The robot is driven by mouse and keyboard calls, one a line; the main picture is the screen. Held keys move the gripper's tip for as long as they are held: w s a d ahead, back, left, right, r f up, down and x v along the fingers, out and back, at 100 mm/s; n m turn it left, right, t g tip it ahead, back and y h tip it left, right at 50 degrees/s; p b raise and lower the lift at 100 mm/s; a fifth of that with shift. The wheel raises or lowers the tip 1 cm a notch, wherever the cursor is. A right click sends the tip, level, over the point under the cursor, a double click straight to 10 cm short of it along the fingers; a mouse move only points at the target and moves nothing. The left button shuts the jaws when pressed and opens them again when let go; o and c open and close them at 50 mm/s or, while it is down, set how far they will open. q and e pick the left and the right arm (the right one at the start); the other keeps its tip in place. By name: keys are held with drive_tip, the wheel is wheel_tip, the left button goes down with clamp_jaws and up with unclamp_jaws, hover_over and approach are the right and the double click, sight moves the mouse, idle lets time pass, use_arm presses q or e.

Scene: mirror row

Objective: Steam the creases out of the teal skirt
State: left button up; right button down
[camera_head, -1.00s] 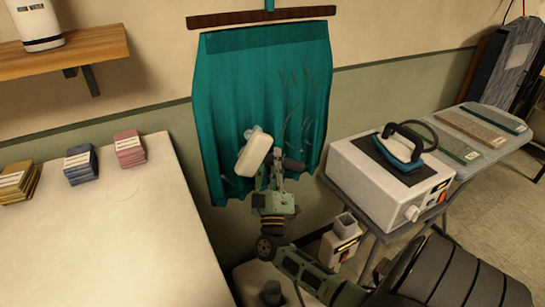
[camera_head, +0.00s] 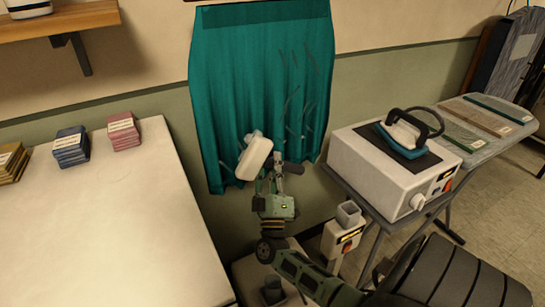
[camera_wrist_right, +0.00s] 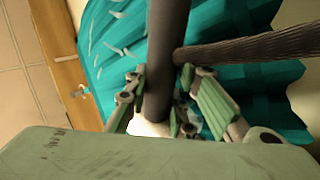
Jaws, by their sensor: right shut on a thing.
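The teal skirt (camera_head: 235,85) hangs against the wall in the head view. Pale crease lines show on its right half, with fainter marks low on the left. My right gripper (camera_head: 277,180) is shut on the dark handle (camera_wrist_right: 166,60) of a steamer. The steamer's white head (camera_head: 255,156) is in front of the skirt's lower middle; I cannot tell whether it touches the cloth. The skirt (camera_wrist_right: 235,18) fills much of the right wrist view behind the handle and a dark ribbed hose (camera_wrist_right: 250,46). My left gripper is not in view.
A white table (camera_head: 120,220) with several card stacks stands at left, below a wooden shelf (camera_head: 90,18).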

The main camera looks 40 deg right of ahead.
drive_tip(key=s+a+f, duration=0.1)
drive_tip(key=s+f, duration=0.3)
drive_tip(key=f, duration=0.1)
drive_tip(key=shift+s+a, duration=0.3)
drive_tip(key=shift+s, duration=0.1)
idle(0.8)
idle(0.4)
